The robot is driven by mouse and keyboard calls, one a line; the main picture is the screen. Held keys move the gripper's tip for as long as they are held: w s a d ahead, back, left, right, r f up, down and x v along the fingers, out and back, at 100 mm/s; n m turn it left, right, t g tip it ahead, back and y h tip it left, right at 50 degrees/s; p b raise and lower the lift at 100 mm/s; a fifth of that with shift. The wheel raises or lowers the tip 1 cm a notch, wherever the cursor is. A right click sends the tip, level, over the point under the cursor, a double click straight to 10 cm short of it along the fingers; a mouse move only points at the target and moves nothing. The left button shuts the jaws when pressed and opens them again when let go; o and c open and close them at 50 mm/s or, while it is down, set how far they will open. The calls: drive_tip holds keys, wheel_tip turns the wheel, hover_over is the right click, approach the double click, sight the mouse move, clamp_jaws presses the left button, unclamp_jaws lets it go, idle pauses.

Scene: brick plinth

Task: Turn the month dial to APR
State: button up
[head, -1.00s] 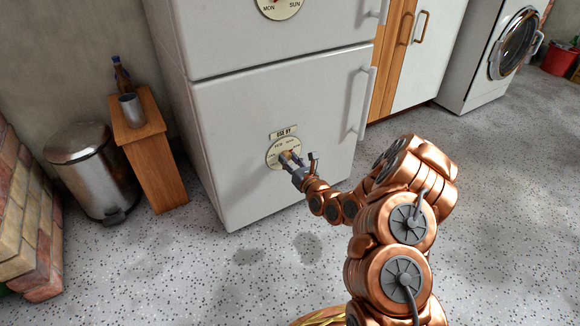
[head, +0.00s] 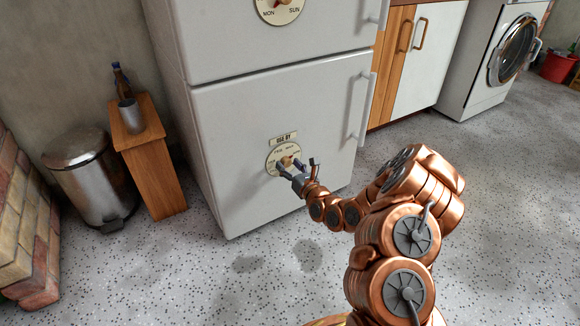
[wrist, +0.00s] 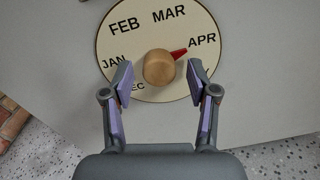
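The month dial (head: 272,165) is a round cream plate low on the fridge's lower door, under a "USE BY" label (head: 283,138). In the wrist view, the dial (wrist: 148,30) shows JAN, FEB, MAR and APR, with DEC partly hidden. Its tan round knob (wrist: 158,67) has a red pointer (wrist: 179,55) aimed at APR (wrist: 202,40), on a line slightly below the word's centre. My gripper (wrist: 159,72) is open, with one finger on each side of the knob and a visible gap on both sides. My gripper also shows at the dial in the head view (head: 287,167).
The fridge (head: 235,110) has a second dial (head: 279,8) above and a vertical handle (head: 364,105) to the right of the month dial. A wooden stand (head: 152,180) and a metal bin (head: 95,180) are at left. The speckled floor in front is clear.

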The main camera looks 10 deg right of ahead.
drive_tip(key=shift+s, duration=0.15)
drive_tip(key=v, duration=1.1)
drive_tip(key=shift+s, duration=0.35)
drive_tip(key=shift+d+f, duration=0.1)
idle(0.5)
